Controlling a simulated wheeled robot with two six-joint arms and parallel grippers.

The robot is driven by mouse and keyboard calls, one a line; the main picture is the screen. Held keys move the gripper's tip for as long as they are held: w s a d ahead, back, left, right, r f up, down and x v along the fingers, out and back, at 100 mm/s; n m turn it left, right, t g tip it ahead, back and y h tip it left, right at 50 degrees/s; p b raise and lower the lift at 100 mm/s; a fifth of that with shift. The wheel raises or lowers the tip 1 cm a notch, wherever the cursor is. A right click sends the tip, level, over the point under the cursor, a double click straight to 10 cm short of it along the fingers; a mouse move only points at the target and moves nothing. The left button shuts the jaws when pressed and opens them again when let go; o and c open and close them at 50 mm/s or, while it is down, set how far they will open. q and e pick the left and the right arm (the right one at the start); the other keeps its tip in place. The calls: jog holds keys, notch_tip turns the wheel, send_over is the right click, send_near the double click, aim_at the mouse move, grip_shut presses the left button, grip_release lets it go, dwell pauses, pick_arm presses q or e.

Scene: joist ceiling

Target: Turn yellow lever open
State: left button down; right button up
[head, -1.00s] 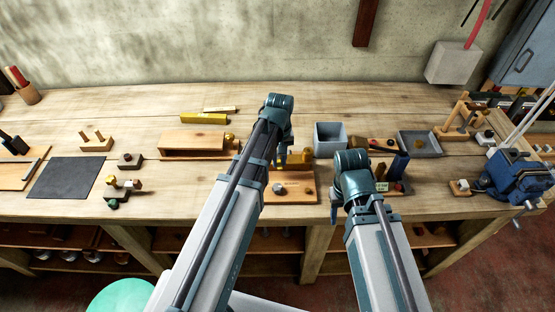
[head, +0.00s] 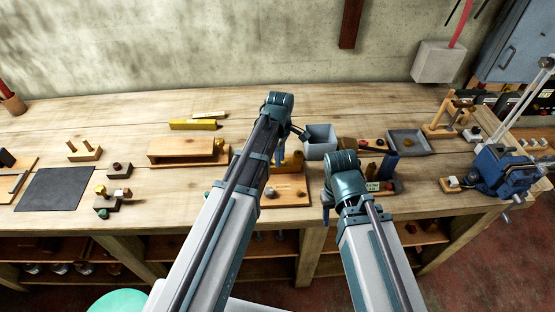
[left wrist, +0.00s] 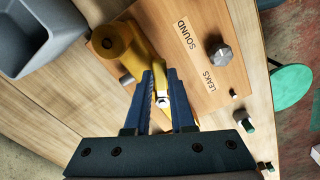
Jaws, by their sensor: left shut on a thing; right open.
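The yellow lever (left wrist: 132,50) is a brass-yellow piece with a brown pivot cap, on a wooden board (left wrist: 195,75) printed SOUND and LEAKS. In the head view the yellow part (head: 293,164) shows at the board's back edge, partly hidden by my left arm. My left gripper (left wrist: 160,82) is shut on the yellow lever, with a small pale metal bit between its fingers. In the head view my left gripper (head: 281,153) is mostly hidden behind its wrist. My right gripper (head: 327,197) is open, right of the board; its fingers are mostly hidden by its wrist.
A grey hex knob (left wrist: 220,53) sits on the board. A grey bin (head: 320,142) stands just behind it. A wooden box (head: 182,150) is to the left, a grey tray (head: 409,142) and blue vise (head: 504,172) to the right. The front-left bench is partly clear.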

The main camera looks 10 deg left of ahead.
pick_arm(q)
jog(key=w+n, duration=0.1)
jog(key=n, duration=0.1)
jog(key=w+n, duration=0.1)
jog(key=n, duration=0.2)
jog(key=shift+w+a+n, duration=0.1)
jog(key=shift+n, duration=0.2)
dwell(0.4)
jog(key=c, duration=0.8)
grip_release()
jog(key=shift+o, duration=0.2)
jog(key=shift+r, duration=0.1)
notch_tip(320, 180, up, 14)
jog(key=p, duration=1.4)
jog(key=shift+f, duration=0.25)
